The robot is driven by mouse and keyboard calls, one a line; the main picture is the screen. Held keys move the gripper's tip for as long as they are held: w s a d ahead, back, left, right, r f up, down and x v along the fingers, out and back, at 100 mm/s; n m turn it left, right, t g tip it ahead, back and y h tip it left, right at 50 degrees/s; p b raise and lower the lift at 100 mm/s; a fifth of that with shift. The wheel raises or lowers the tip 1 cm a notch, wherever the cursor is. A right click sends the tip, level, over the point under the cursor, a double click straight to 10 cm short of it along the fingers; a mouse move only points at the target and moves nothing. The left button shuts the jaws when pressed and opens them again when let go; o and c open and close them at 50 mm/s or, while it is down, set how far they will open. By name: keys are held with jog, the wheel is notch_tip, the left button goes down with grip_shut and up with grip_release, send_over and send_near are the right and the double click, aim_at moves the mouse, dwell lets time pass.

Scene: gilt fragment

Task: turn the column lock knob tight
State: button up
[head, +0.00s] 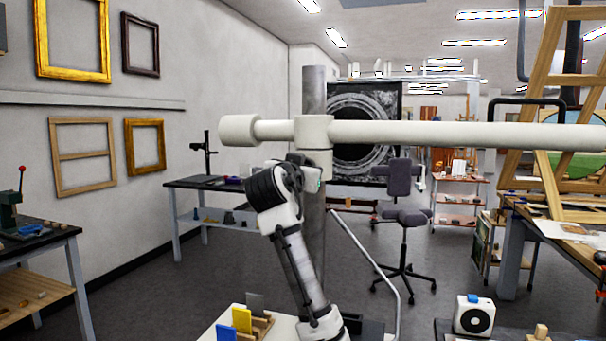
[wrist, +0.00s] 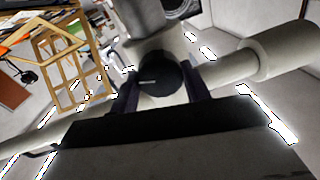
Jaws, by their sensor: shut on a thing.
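The column lock knob (wrist: 158,78) is round and black with a pale mark on its face. It shows in the wrist view on the pale collar of the column. My gripper (wrist: 163,88) has one dark finger on each side of the knob and is shut on it. In the head view my arm reaches up to the grey column (head: 314,90), and my gripper (head: 305,172) is at the collar just below the white cross arm (head: 420,133). The knob is hidden there behind my arm.
The white cross arm runs right across the view above my arm. A small table (head: 285,328) with blue and yellow pieces is below. An office chair (head: 403,220) stands behind the column. A wooden easel (head: 545,110) and workbench are at right.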

jog(key=m, duration=1.2)
jog(key=shift+f+m+h+b, duration=0.15)
jog(key=shift+m+h+b, duration=0.15)
jog(key=shift+m+b, duration=0.1)
dwell(0.3)
jog(key=o, duration=1)
jog(key=b+v, duration=0.4)
jog(key=v, duration=0.9)
jog(key=shift+s+a, duration=0.15)
jog(key=shift+s, duration=0.25)
